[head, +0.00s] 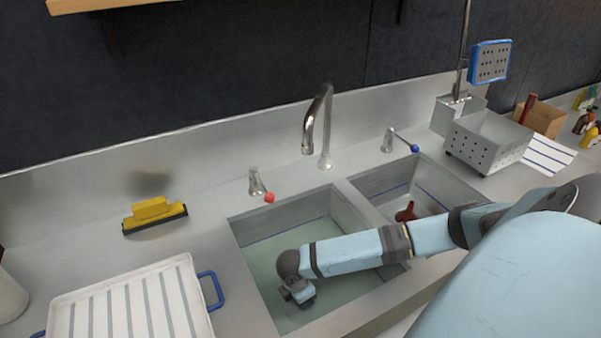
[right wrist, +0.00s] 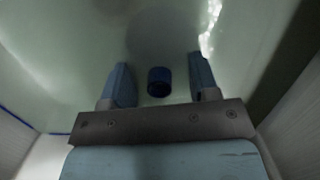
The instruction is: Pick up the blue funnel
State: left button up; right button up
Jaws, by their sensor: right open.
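A small dark-blue round piece (right wrist: 159,82), which looks like the blue funnel or part of it, lies in the left sink basin in the right wrist view. It sits between the two fingers of my right gripper (right wrist: 162,82), which are open with a gap on both sides of it. I cannot tell how far below the fingertips it is. In the head view my right gripper (head: 299,293) reaches down into the left basin (head: 262,262), and the funnel is hidden there. My left gripper is not in view.
The basin walls stand close around my right gripper. A faucet (head: 326,130) and a red-knobbed tap (head: 257,183) rise behind. A dark red item (head: 405,212) lies in the right basin.

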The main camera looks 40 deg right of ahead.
jog(key=c, duration=0.9)
jog(key=shift+r, duration=0.15)
jog(key=shift+c, duration=0.2)
notch_tip(320, 180, up, 20)
jog(key=p, duration=0.1)
